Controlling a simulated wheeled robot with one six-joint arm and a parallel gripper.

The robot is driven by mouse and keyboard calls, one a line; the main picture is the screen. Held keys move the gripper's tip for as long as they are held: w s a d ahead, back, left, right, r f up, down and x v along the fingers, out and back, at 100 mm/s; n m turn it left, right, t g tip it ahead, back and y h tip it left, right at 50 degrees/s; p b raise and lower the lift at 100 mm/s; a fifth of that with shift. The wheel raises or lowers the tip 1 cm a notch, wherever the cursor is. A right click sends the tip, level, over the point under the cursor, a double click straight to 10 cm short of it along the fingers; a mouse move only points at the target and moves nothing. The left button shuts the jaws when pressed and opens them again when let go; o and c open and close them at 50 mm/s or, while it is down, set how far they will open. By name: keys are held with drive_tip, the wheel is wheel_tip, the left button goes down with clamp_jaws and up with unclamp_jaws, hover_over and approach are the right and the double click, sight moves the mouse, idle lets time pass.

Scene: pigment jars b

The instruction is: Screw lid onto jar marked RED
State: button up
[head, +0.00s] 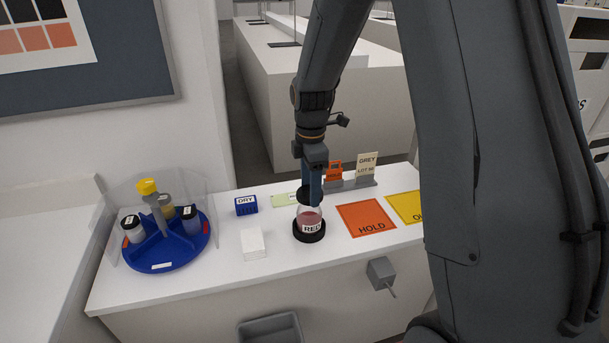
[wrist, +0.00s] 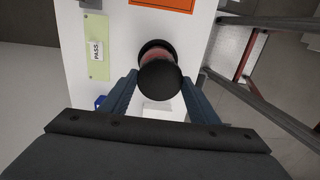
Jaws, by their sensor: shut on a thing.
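The jar marked RED (head: 311,219) is clear with red contents and stands upright in a black ring holder (head: 309,238) on the white bench. My gripper (head: 312,194) points down over it and is shut on a round black lid (head: 303,195). In the wrist view the lid (wrist: 160,83) sits between my two blue-grey fingers (wrist: 160,80), covering the jar's mouth. Some of the jar's red side (wrist: 157,54) shows beyond the lid. The lid is at the top of the jar; I cannot tell whether it touches or is seated.
A blue carousel (head: 165,247) with several jars and a clear shield stands left. A white block (head: 253,243), blue DRY block (head: 246,205) and green PASS card (head: 285,199) are nearby. The orange HOLD mat (head: 366,218) lies right; a GREY card (head: 367,164) stands behind.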

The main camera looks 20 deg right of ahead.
drive_tip(key=shift+w, duration=0.3)
drive_tip(key=shift+s+r, duration=0.1)
drive_tip(key=shift+f+b, duration=0.4)
drive_tip(key=shift+f, duration=1.25)
drive_tip(key=shift+f, duration=0.95)
idle(1.2)
drive_tip(key=o, duration=0.9)
drive_tip(key=shift+o, duration=0.2)
